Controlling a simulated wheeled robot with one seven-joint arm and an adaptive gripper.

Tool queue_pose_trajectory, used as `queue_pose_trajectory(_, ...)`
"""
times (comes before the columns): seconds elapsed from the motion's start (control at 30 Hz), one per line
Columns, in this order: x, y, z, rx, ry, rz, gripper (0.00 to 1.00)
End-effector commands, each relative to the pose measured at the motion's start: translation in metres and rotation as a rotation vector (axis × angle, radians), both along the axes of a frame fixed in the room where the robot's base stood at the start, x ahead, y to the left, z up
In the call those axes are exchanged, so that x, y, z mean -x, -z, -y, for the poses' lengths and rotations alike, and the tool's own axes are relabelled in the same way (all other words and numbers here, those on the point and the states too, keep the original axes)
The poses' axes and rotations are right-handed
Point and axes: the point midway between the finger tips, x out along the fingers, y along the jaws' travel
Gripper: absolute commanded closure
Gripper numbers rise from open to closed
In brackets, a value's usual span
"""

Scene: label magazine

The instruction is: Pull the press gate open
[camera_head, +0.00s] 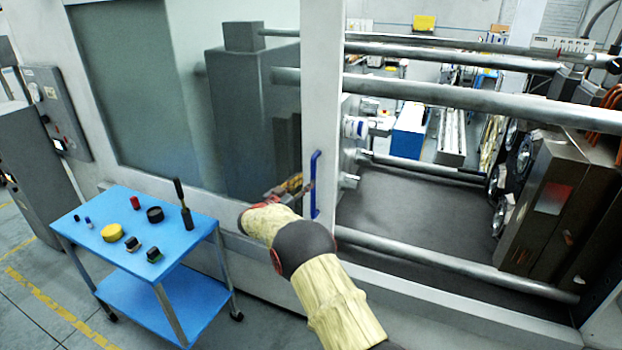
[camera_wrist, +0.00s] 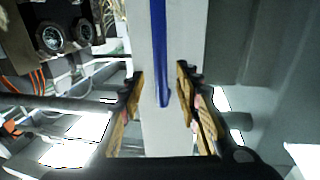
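The press gate (camera_head: 322,75) is a white-framed panel with a large grey window, its white edge post standing upright beside the press opening. A blue vertical bar handle (camera_head: 316,185) is fixed on that post, and it also shows in the wrist view (camera_wrist: 158,45). My gripper (camera_head: 301,186) is at the handle, just left of it in the head view. In the wrist view my gripper (camera_wrist: 160,72) is open, with one finger on each side of the handle's lower end and visible gaps on both sides. I cannot tell how deep the handle sits between the fingers.
A blue cart (camera_head: 185,258) with small items and an upright dark tool stands left of my arm, in front of the machine. Thick steel tie bars (camera_head: 450,93) cross the press opening at right. A grey control box (camera_head: 55,105) is at far left.

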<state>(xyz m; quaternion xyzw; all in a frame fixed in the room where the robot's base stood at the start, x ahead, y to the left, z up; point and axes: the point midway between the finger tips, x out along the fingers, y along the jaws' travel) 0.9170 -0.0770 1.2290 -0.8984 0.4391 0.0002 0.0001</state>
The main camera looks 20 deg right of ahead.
Motion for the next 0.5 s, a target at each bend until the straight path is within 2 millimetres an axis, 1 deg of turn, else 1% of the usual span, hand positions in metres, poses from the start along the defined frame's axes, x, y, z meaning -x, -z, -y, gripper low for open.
queue_pose_trajectory(0.03,0.007,-0.001,-0.010,0.001,-0.002,-0.001,0.67)
queue_pose_trajectory(0.2,0.024,0.000,-0.032,0.001,-0.002,0.000,0.67)
queue_pose_trajectory(0.33,0.032,0.000,-0.041,0.000,0.000,0.000,0.67)
queue_pose_trajectory(0.5,0.036,0.000,-0.045,0.001,0.001,0.001,0.67)
